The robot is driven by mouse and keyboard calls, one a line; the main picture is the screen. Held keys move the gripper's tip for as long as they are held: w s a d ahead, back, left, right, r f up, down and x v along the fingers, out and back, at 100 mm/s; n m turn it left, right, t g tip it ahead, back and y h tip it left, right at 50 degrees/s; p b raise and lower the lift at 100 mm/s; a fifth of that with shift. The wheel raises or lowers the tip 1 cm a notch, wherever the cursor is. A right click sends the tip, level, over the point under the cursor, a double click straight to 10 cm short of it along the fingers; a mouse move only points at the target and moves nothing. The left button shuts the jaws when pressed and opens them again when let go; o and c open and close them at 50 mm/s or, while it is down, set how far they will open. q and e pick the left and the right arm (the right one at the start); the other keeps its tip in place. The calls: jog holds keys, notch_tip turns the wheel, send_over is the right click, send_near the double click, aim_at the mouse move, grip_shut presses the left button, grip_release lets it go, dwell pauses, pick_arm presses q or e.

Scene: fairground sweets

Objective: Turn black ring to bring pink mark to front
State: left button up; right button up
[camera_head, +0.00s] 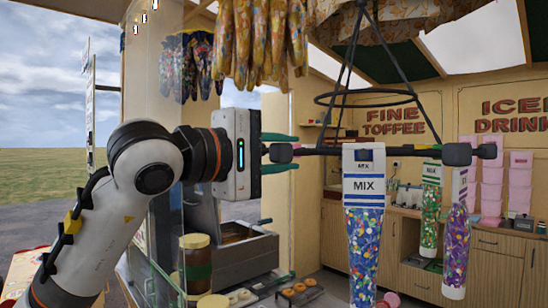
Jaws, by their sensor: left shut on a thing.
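The black ring (325,151) hangs from black straps and shows nearly edge-on at camera height, with dark knobs around its rim. My right gripper is not in view.
A MIX bag of sweets (362,230) hangs at the ring's front. A green-striped bag (430,205) and a purple bag (456,235) hang at the right. A smaller black hoop (322,101) is above.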

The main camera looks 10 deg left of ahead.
aim_at(364, 155)
pick_arm(q)
jog(key=shift+s+d+f+b, duration=0.1)
jog(key=shift+s+d+b, duration=0.5)
jog(key=shift+d, duration=0.95)
jog(key=shift+s+d+r+b, duration=0.1)
jog(key=shift+s+d+b, duration=0.25)
jog(key=shift+s+d, duration=0.85)
jog(key=shift+s+d+f+b, duration=0.1)
jog(key=shift+s+d+b, duration=0.3)
jog(key=shift+d, duration=1.45)
jog(key=shift+s+d, duration=0.1)
jog(key=shift+d, duration=0.85)
